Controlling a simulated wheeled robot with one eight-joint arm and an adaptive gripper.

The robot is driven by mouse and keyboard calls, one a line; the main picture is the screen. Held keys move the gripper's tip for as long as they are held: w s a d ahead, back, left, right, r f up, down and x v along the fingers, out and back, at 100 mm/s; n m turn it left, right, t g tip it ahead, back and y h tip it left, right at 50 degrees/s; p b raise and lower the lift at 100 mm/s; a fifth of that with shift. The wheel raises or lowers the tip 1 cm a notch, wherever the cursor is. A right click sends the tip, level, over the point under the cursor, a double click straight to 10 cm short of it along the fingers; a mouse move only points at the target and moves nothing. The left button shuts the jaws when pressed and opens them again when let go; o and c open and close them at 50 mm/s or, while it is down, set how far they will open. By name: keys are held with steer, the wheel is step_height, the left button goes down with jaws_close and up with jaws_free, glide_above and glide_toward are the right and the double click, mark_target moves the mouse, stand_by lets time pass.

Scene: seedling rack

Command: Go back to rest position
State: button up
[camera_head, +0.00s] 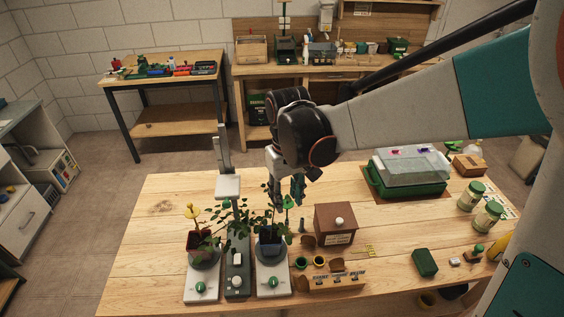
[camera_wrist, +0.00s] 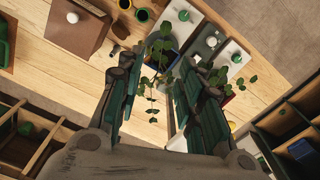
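My gripper (camera_head: 285,188) hangs above the wooden table (camera_head: 150,250), just behind and above the right potted seedling (camera_head: 270,240). In the wrist view my gripper (camera_wrist: 158,88) has its two teal-padded fingers apart, with seedling leaves and stems visible between and beyond them. No object is clearly held. The left potted seedling (camera_head: 200,243) has a yellow flower-shaped marker. Both pots stand on pale bases with green knobs, with a dark grey unit (camera_head: 238,270) between them. Whether a finger touches any leaf I cannot tell.
A brown box (camera_head: 335,224) with a white knob stands right of the seedlings. A green tray (camera_head: 405,180) with a clear lid sits farther right, near green-lidded jars (camera_head: 488,215). A grey post (camera_head: 225,160) rises behind the left seedling. The table's left side is clear.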

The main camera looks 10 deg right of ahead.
steer(key=s+d+f+m+t+b, duration=0.3)
steer(key=s+d+t+b, duration=0.4)
steer(key=s+d+b, duration=0.5)
steer(key=shift+s+f+m, duration=0.2)
steer(key=shift+s+m, duration=0.2)
steer(key=shift+s, duration=0.5)
